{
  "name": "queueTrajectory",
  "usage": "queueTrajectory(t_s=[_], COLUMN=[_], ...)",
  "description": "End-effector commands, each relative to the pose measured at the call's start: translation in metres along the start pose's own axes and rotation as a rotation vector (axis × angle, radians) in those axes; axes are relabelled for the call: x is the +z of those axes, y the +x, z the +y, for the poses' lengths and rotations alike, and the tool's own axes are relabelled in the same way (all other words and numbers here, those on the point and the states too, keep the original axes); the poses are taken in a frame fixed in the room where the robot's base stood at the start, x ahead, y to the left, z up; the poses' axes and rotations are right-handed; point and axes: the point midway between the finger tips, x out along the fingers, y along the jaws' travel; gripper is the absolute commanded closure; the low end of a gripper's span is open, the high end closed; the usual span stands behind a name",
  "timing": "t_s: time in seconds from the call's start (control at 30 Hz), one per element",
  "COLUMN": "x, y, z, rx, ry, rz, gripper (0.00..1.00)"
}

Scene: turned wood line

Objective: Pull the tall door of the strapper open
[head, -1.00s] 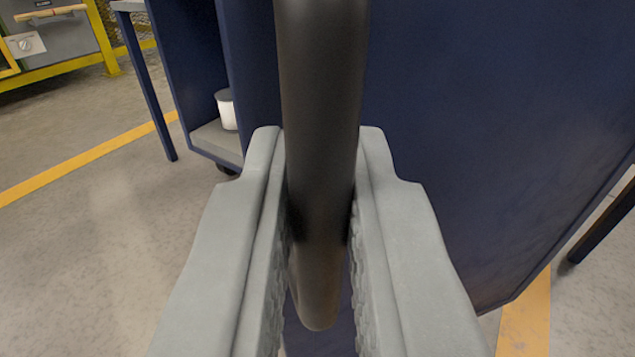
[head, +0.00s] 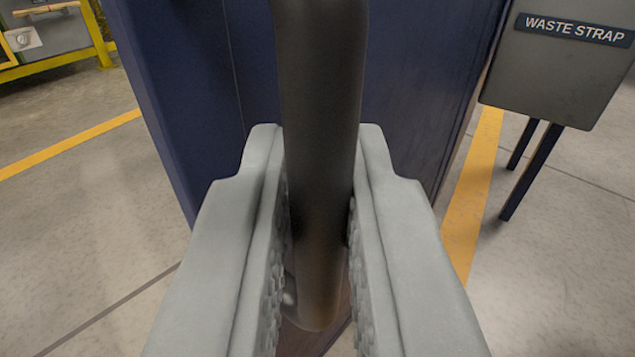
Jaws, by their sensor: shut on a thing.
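The dark, upright bar handle (head: 318,60) runs down the middle of the head view. My gripper (head: 317,135) is shut on this handle, one grey finger on each side of it. Behind the handle is the dark blue tall door (head: 415,90) of the strapper, seen at a slant. A narrower blue face (head: 185,100) lies to its left; I cannot tell whether it is part of the door or of the cabinet. The inside of the strapper is not in view. The handle and fingers hide the lower middle of the door.
A grey bin (head: 555,75) labelled WASTE STRAP stands on dark legs close to the right of the door. Yellow lines (head: 70,145) mark the concrete floor. A yellow-framed unit (head: 50,45) is far off at upper left. The floor at left is clear.

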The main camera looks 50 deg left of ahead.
Motion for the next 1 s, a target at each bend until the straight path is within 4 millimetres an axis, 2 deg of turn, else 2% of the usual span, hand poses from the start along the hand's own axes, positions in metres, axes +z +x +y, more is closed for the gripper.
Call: queueTrajectory(t_s=[0.33,0.37,0.4,0.43,0.77,0.87,1.0], x=[-0.001,-0.001,-0.001,-0.001,0.0,0.0,0.0], y=[0.001,0.001,0.001,0.001,-0.004,-0.014,-0.039], z=[0.001,0.001,0.001,0.001,0.001,0.001,0.001], rx=[0.0,-0.001,-0.001,-0.001,0.001,0.001,0.002], ry=[-0.001,-0.001,-0.001,-0.001,0.0,0.0,-0.001], rz=[0.001,0.001,0.001,0.001,0.001,0.001,0.001], gripper=[1.0,0.82,0.74,0.7,0.7,0.7,0.7])
